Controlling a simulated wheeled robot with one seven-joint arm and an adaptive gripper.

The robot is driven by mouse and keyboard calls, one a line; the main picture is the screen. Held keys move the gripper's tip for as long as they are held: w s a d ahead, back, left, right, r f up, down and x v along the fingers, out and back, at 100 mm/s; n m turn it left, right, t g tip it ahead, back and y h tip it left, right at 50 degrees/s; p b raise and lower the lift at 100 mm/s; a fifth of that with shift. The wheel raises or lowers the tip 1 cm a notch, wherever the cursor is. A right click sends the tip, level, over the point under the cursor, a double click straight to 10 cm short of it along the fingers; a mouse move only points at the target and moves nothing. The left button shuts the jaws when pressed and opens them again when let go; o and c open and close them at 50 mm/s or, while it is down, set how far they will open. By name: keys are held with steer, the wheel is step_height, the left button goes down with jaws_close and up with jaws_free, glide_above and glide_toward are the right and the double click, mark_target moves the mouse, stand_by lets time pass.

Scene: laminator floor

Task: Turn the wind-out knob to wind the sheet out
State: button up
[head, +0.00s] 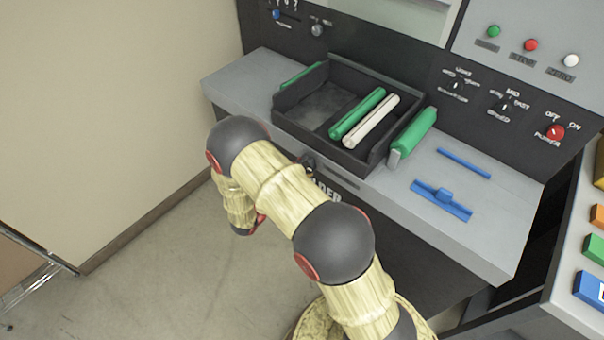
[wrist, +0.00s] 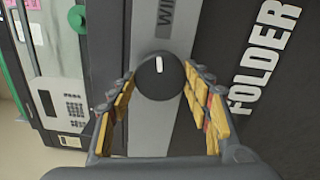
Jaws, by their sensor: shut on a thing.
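The wind-out knob (wrist: 160,80) is a dark round knob with a white pointer mark, seen in the wrist view on a grey strip beside lettering starting "WIN". The mark points roughly to the top of that view. My gripper (wrist: 160,90) has its padded fingers on either side of the knob and is shut on it. In the head view my arm bends down in front of the machine's front face, and I cannot make out the gripper there. No sheet can be told in either view.
A black tray (head: 357,167) on the grey ledge holds green and white rollers. A green roller (head: 413,134) lies beside it, with blue pieces (head: 441,199) further right. A panel with buttons and a red power knob (head: 556,132) stands behind.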

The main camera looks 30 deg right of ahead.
steer(key=shift+s+f+m+b, duration=0.1)
steer(key=shift+m+b, duration=2.4)
steer(key=shift+m, duration=2.3)
steer(key=shift+s+f+m+b, duration=0.1)
steer(key=shift+m+b, duration=2.4)
steer(key=shift+m, duration=2.3)
steer(key=shift+w, duration=0.1)
steer(key=o, duration=1.2)
steer(key=shift+r, duration=0.1)
steer(key=shift+c, duration=0.2)
steer(key=shift+a, duration=0.1)
